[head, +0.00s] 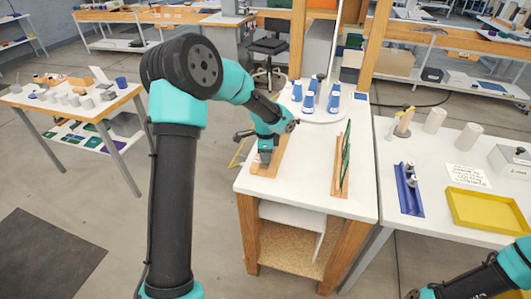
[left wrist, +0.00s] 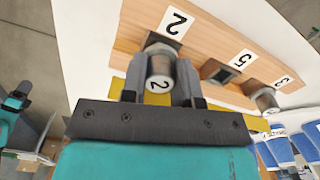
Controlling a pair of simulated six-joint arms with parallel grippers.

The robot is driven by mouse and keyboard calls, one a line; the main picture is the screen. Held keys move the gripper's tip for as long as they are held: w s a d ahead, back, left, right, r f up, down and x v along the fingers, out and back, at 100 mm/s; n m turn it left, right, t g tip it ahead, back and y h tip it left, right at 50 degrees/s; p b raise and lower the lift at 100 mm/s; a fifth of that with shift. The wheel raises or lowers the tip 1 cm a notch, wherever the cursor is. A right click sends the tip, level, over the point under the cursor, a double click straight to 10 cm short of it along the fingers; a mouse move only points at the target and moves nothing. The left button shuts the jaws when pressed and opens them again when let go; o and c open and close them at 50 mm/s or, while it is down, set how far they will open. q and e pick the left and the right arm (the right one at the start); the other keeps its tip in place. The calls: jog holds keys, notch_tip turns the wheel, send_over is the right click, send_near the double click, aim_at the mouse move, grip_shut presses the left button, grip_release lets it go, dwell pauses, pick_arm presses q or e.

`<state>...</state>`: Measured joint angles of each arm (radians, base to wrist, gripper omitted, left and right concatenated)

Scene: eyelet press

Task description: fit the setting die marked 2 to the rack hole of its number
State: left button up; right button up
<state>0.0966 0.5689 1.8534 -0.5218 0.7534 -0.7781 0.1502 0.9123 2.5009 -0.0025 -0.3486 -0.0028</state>
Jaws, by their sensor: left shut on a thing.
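My left gripper (head: 264,155) is at the wooden rack (head: 266,170) on the near left of the white table. In the left wrist view the left gripper (left wrist: 158,95) is shut on a grey cylindrical die (left wrist: 160,68) whose face reads 2. The rack (left wrist: 203,58) carries labels 2, 5 and 3. The die is in front of the dark hole under label 2 (left wrist: 174,22) and partly covers it. I cannot tell whether its far end is inside. The hole at label 5 (left wrist: 222,75) is empty. My right gripper (head: 416,294) is partly in view at the bottom right.
Another metal die (left wrist: 263,98) stands at label 3. Blue-and-white items (head: 309,98) stand on a round plate behind the rack. A second wooden rack with green pieces (head: 345,160) is to the right. A yellow tray (head: 486,222) and blue holder (head: 411,200) are on the right table.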

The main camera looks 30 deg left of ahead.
pick_arm(q)
jog(key=shift+f, duration=0.55)
jog(key=o, duration=1)
jog(key=shift+r, duration=0.1)
jog(key=shift+r, duration=2.45)
jog(key=shift+s+f, duration=0.1)
